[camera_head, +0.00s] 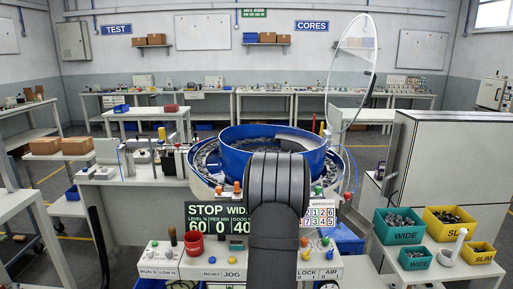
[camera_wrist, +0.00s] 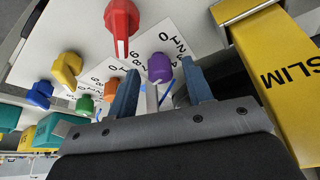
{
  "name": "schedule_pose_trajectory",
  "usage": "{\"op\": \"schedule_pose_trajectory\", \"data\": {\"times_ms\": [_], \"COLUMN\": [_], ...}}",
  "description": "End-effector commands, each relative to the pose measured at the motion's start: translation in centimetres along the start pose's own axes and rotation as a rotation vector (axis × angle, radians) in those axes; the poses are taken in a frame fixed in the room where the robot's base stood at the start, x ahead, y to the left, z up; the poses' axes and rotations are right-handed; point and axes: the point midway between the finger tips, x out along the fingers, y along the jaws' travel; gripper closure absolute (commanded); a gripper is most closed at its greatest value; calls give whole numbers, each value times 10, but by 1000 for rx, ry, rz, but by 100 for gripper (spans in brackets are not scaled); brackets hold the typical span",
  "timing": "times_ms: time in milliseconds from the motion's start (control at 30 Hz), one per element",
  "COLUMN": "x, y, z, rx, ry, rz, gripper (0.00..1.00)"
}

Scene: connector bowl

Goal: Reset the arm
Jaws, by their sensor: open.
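My gripper (camera_wrist: 160,68) shows in the wrist view with its two blue fingers apart. A purple knob (camera_wrist: 160,66) appears between and beyond the fingertips; I cannot tell whether they touch it. Nothing is seen held. In the head view my dark arm stands in the front middle, before the blue bowl (camera_head: 226,150), and hides part of it; the gripper itself cannot be made out there. In the wrist view a red knob (camera_wrist: 122,20) lies beyond the fingers, with yellow (camera_wrist: 66,70), blue (camera_wrist: 40,95), green (camera_wrist: 85,105) and orange (camera_wrist: 111,90) knobs to the left.
A yellow SLIM bin (camera_wrist: 275,70) fills the right of the wrist view. In the head view green (camera_head: 398,226) and yellow (camera_head: 450,224) bins stand at right. A clear round cover (camera_head: 353,70) stands raised over the bowl. A STOP display (camera_head: 217,217) is left of my arm.

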Motion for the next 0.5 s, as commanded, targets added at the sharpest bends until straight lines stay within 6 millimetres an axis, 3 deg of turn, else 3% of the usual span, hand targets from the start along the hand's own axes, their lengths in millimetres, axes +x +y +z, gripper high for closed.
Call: {"op": "schedule_pose_trajectory", "data": {"times_ms": [500], "x": [-5], "y": [-2], "z": [-1], "rx": [164], "ry": [1], "rz": [68], "gripper": [54]}}
